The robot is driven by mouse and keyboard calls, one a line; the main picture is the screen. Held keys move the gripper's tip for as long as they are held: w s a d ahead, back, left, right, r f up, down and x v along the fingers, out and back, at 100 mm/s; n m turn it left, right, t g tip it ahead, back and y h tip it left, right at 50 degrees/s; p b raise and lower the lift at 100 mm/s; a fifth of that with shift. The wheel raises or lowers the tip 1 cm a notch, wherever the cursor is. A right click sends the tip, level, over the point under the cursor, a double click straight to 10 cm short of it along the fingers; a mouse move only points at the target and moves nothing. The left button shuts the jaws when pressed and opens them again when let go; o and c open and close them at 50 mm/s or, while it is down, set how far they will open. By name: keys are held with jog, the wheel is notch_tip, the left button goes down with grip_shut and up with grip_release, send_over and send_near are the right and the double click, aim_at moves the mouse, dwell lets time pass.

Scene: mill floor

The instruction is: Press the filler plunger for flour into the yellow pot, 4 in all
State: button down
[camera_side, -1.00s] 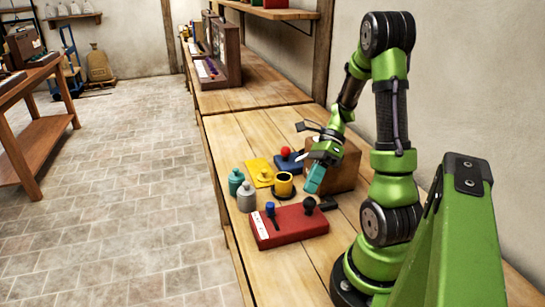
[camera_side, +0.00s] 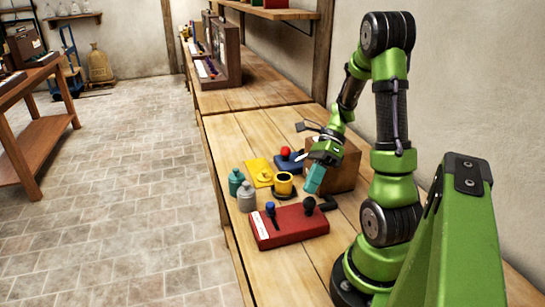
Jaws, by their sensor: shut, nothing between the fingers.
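The yellow pot (camera_side: 284,187) stands upright on the bench, dark inside its rim; its contents cannot be made out. Behind it, a blue block (camera_side: 288,165) carries a red knob (camera_side: 285,151). To the pot's left lies a yellow plate (camera_side: 259,173) with a yellow knob. In front, a red box (camera_side: 290,228) with a white label carries a blue knob (camera_side: 270,209) and a black knob (camera_side: 308,205). I cannot tell which knob is the flour plunger. My gripper (camera_side: 314,185), with teal fingers, is shut and empty, just right of the pot and apart from it.
A teal bottle (camera_side: 236,182) and a grey bottle (camera_side: 246,197) stand left of the pot near the bench edge. A brown box (camera_side: 343,172) is behind my gripper. A small black piece (camera_side: 328,202) lies right of the pot. The bench (camera_side: 270,130) is clear farther back.

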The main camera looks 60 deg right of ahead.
aim_at(307, 199)
jog(key=shift+f, duration=0.1)
jog(key=shift+f, duration=0.35)
jog(key=shift+f, duration=0.7)
dwell(0.9)
jog(key=shift+w+f, duration=0.1)
jog(key=shift+f, duration=0.35)
dwell(0.5)
dwell(0.5)
jog(key=shift+r, duration=0.95)
jog(key=shift+s, duration=0.2)
jog(key=shift+r, duration=2.55)
